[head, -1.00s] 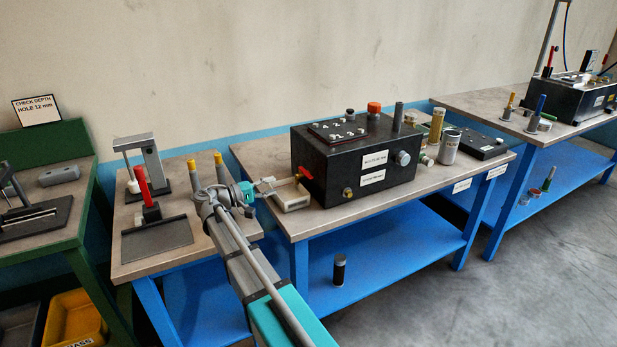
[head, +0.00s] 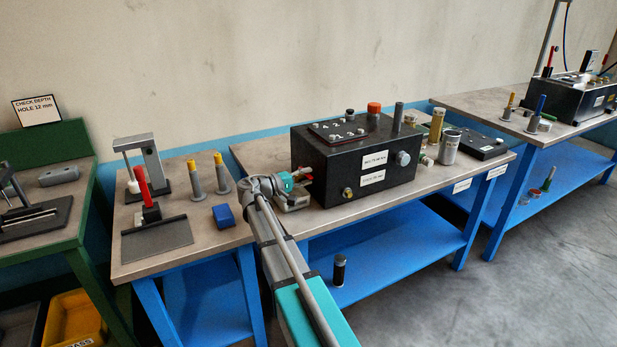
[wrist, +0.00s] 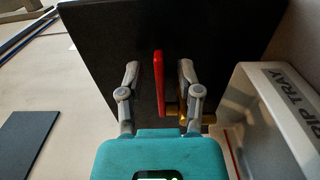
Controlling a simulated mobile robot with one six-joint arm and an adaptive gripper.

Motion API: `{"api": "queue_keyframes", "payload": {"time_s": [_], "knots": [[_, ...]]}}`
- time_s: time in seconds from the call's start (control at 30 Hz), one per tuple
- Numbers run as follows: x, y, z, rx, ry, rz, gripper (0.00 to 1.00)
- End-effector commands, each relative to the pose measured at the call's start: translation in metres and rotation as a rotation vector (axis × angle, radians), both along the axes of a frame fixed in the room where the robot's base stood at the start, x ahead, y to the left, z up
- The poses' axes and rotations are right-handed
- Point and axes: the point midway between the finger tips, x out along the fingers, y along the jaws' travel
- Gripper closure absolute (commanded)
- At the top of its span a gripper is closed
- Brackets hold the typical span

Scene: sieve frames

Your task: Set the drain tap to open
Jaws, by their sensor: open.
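The drain tap has a red lever (wrist: 159,82) and a brass body (wrist: 180,114) on the side of the black box (head: 345,165). My gripper (wrist: 158,75) is open, with one finger on each side of the lever. A gap shows on both sides, so the fingers do not appear to touch it. My gripper in the head view (head: 302,178) is at the box's left side, and it partly hides the tap.
A white drip tray (wrist: 272,105) stands close on the right in the wrist view, below the tap; it also shows in the head view (head: 296,204). A blue block (head: 223,216) and yellow-topped posts (head: 221,172) stand on the left bench.

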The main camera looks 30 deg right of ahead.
Motion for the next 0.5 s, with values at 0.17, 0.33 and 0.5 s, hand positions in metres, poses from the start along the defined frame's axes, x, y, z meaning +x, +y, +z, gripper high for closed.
{"api": "queue_keyframes", "payload": {"time_s": [0.17,0.33,0.5], "knots": [[-0.0002,-0.0086,0.0,0.0,0.0,-0.001,0.54],[-0.0001,-0.0098,0.0,0.0,0.0,0.0,0.54],[-0.0001,-0.0096,0.0,0.0,0.0,0.0,0.58]]}}
